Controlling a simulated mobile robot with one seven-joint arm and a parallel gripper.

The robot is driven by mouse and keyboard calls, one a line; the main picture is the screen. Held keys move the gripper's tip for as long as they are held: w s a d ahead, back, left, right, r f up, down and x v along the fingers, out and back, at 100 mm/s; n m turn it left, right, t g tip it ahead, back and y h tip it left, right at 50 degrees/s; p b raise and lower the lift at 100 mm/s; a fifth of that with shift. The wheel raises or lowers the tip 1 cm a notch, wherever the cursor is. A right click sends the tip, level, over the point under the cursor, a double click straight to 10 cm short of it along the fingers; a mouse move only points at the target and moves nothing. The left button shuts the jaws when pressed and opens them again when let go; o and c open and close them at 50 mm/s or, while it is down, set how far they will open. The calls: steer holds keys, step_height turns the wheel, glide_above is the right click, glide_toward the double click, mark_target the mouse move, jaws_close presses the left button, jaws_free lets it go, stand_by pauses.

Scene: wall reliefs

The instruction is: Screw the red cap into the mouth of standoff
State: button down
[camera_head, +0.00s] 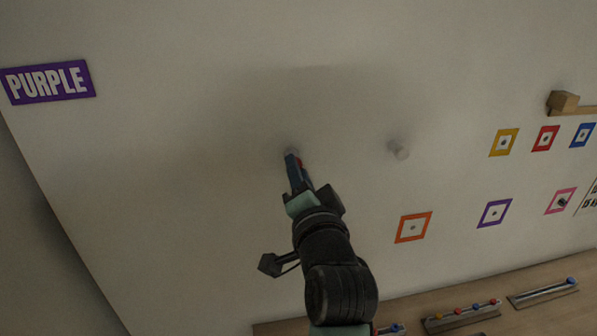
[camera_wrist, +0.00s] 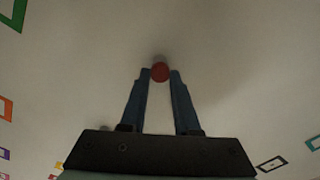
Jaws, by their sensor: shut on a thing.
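The red cap (camera_wrist: 160,72) sits between the two blue fingertips of my gripper (camera_wrist: 160,76), and a sliver of the cap (camera_head: 300,163) shows beside the fingers in the head view. My gripper (camera_head: 294,160) is shut on the cap and points at the wall. A pale standoff (camera_head: 291,150) shows at the fingertips in the head view, mostly hidden by them. A greyish end of it (camera_wrist: 159,58) shows just past the cap in the wrist view. Whether cap and standoff touch, or the cap is in the mouth, I cannot tell.
A second pale standoff (camera_head: 399,149) sticks out of the wall to the right. A purple sign (camera_head: 48,82) reading PURPLE is at upper left. Several coloured square frames, such as an orange one (camera_head: 413,227), are at right. Trays with coloured caps (camera_head: 462,314) lie on the wooden ledge below.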

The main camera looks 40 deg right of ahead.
steer(key=m, duration=0.5)
stand_by(0.3)
steer(key=c, duration=0.9)
jaws_free()
steer(key=shift+o, duration=0.2)
steer(key=n+b, duration=0.1)
steer(key=n, duration=1.9)
steer(key=shift+w+n, duration=0.1)
steer(key=shift+n, duration=0.2)
